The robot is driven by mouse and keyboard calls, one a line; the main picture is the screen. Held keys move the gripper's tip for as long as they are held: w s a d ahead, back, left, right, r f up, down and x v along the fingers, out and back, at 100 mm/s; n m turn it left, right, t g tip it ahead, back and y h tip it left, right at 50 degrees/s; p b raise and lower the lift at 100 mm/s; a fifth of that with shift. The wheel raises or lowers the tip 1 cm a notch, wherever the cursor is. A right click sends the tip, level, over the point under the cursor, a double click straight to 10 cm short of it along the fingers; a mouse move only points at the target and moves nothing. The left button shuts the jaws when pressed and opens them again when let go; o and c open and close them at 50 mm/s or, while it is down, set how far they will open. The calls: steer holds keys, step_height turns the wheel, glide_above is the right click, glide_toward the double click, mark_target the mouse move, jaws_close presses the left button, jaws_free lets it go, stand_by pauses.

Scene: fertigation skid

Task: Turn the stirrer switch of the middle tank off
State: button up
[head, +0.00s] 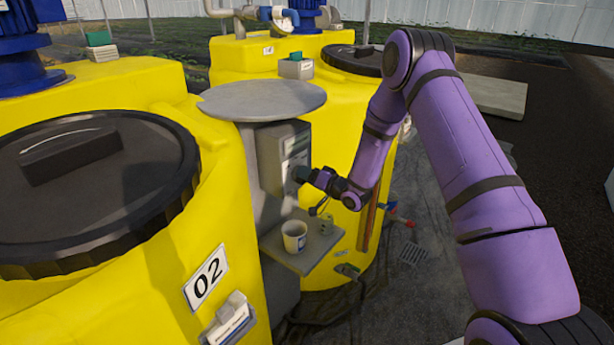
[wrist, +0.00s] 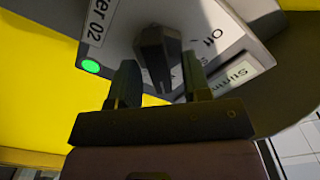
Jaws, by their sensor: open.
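The yellow tank marked 02 (head: 225,240) stands at the left in the head view. A grey switch box (head: 283,158) is mounted on a post beside it. In the wrist view, a dark switch knob (wrist: 157,50) sits on the box face, with a lit green lamp (wrist: 90,66) to its left. A label ending "er 02" (wrist: 102,18) and the word "Off" (wrist: 211,40) show around it. My gripper (wrist: 158,78) is open, its fingers apart on the knob's left and right sides. Contact cannot be told. In the head view, my gripper (head: 301,174) is at the box front.
Below the box, a white cup (head: 294,236) stands on a grey shelf (head: 312,247). A round grey top (head: 262,98) overhangs the box. Another yellow tank (head: 335,125) stands behind it. Dark floor (head: 440,240) lies open to the right, with a hose and red-tipped fitting (head: 403,220) low down.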

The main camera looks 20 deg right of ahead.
steer(key=shift+w+a, duration=0.1)
jaws_close()
